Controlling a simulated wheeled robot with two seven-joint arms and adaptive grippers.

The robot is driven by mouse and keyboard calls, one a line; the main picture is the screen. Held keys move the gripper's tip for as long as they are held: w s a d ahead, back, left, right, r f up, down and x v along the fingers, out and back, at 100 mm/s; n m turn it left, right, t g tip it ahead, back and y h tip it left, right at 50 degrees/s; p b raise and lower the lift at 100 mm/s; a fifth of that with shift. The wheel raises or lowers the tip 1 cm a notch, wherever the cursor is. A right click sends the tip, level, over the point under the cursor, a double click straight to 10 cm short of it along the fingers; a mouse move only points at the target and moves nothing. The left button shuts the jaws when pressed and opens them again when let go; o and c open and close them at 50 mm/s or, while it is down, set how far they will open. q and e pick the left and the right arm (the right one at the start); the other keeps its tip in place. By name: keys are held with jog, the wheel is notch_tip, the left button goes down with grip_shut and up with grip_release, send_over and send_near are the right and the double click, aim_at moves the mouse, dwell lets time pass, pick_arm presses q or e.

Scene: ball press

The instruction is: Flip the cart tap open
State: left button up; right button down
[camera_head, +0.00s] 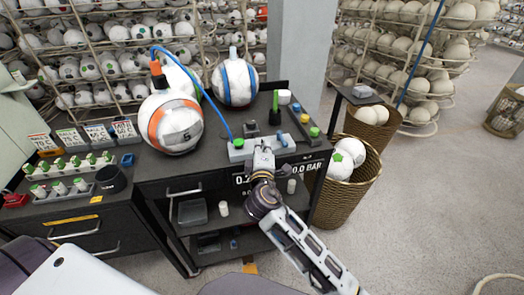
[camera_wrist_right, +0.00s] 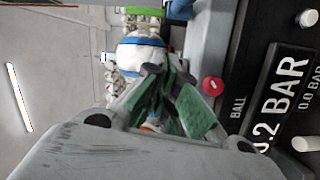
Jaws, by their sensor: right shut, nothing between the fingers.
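The grey valve block (camera_head: 240,150) sits at the front edge of the dark cart top, with a green knob on its left part. A blue lever (camera_head: 281,138), which looks like the tap, stands at its right part. In the wrist view a blue piece (camera_wrist_right: 180,9) shows at the top edge beside the grey block. My right gripper (camera_head: 263,150) is shut and empty at the block's front, left of the blue lever and apart from it. Its green-padded fingers (camera_wrist_right: 165,105) fill the middle of the wrist view. My left gripper is out of view.
A red knob (camera_wrist_right: 213,86) is close to the fingers. Pressure labels (camera_wrist_right: 285,85) are on the cart front. A basket (camera_head: 355,190) stands at right.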

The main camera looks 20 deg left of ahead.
aim_at(282, 139)
jog(key=shift+w+a, duration=0.25)
jog(key=shift+w, duration=0.4)
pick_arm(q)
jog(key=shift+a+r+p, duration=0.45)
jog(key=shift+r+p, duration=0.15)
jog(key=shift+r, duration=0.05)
pick_arm(e)
jog(key=shift+w+d+f, duration=0.2)
jog(key=shift+w+d, duration=0.35)
jog(key=shift+d, duration=0.3)
jog(key=shift+w+d+f, duration=0.2)
jog(key=shift+w+d, duration=0.3)
jog(key=shift+d, duration=0.3)
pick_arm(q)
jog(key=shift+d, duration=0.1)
